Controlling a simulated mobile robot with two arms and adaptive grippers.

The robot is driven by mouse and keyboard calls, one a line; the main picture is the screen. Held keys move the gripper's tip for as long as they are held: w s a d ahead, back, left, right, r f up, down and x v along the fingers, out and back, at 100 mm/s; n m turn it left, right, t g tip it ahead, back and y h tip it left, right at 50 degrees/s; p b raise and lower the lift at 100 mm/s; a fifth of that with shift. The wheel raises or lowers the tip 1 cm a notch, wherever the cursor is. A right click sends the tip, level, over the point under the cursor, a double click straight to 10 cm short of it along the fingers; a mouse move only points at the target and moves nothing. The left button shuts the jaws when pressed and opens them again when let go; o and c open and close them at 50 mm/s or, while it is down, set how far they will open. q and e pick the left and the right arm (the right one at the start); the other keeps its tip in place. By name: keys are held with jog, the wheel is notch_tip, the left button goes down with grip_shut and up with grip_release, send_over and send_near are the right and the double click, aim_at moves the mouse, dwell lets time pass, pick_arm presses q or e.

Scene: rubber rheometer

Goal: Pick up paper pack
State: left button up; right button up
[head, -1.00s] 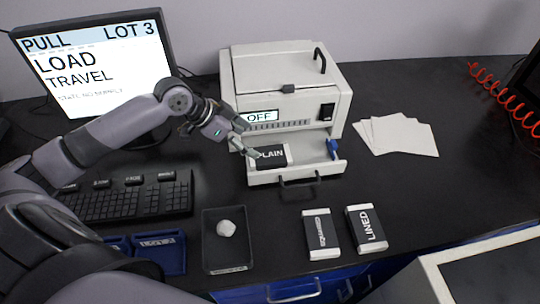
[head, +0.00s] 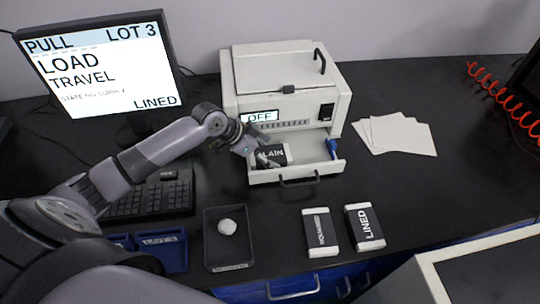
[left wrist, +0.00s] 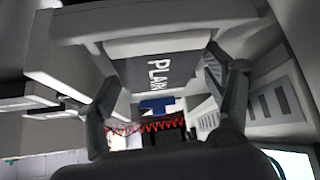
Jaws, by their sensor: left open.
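A black-and-white paper pack marked PLAIN (head: 274,155) lies in the left part of the printer-like machine's open drawer (head: 315,170). My left gripper (head: 264,157) is at the pack, coming in from the left. In the left wrist view the PLAIN pack (left wrist: 158,72) shows between the two spread fingers of the gripper (left wrist: 160,100). I cannot tell whether a finger touches it. A pack marked LINED (head: 365,228) and another dark pack with white ends (head: 321,232), its label hard to read, lie on the table in front. My right gripper is not in view.
The machine (head: 285,85) reads OFF. A blue piece (head: 333,148) sits at the drawer's right side. White sheets (head: 395,135) lie to the right. A tray (head: 207,262) holds a pale lump. The monitor (head: 100,65) shows LOAD, TRAVEL and LINED.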

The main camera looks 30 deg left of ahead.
pick_arm(q)
jog(key=shift+c, duration=0.5)
jog(key=c, duration=1.1)
jog(key=shift+o, duration=0.2)
